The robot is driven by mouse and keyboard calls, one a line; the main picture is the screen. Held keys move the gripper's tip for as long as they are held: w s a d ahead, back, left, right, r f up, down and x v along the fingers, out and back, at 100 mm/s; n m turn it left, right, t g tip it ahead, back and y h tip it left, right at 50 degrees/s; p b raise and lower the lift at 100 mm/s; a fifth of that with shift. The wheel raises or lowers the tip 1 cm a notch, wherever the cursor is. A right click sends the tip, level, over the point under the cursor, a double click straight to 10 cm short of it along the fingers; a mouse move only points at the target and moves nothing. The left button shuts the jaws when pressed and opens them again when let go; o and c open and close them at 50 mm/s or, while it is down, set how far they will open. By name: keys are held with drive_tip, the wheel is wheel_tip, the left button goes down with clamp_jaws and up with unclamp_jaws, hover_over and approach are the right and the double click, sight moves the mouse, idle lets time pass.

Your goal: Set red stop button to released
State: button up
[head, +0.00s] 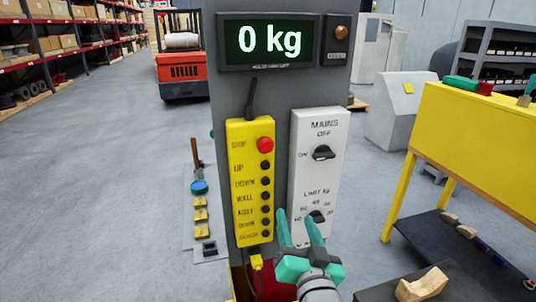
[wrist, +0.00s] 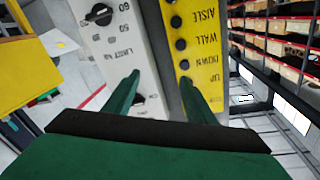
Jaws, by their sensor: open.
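The red stop button (head: 265,144) is at the top of a yellow control box (head: 238,180), right of the label STOP, above a column of black buttons. I cannot tell from this view whether it is pressed in or released. My gripper (head: 298,212) is teal, open and empty. In the head view it is below and right of the button, in front of the lower part of the panels. In the wrist view the gripper (wrist: 160,85) has one finger by the grey panel and one by the yellow box's UP and DOWN labels; the red button is not visible there.
A grey MAINS panel (head: 318,165) with two black knobs stands right of the yellow box. A display (head: 268,42) above reads 0 kg. A yellow workbench (head: 475,130) stands at the right. Switches and a blue knob (head: 199,187) are at the left. Open floor lies farther left.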

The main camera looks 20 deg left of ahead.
sight(266, 148)
drive_tip(key=s+a+r+n+g+y, duration=0.1)
drive_tip(key=a+r+n, duration=0.1)
drive_tip(key=r, duration=0.5)
drive_tip(key=s+a+r+n+y, duration=0.1)
drive_tip(key=a+r, duration=0.1)
drive_tip(key=r, duration=0.5)
drive_tip(key=x, duration=1)
drive_tip(key=shift+w, duration=0.15)
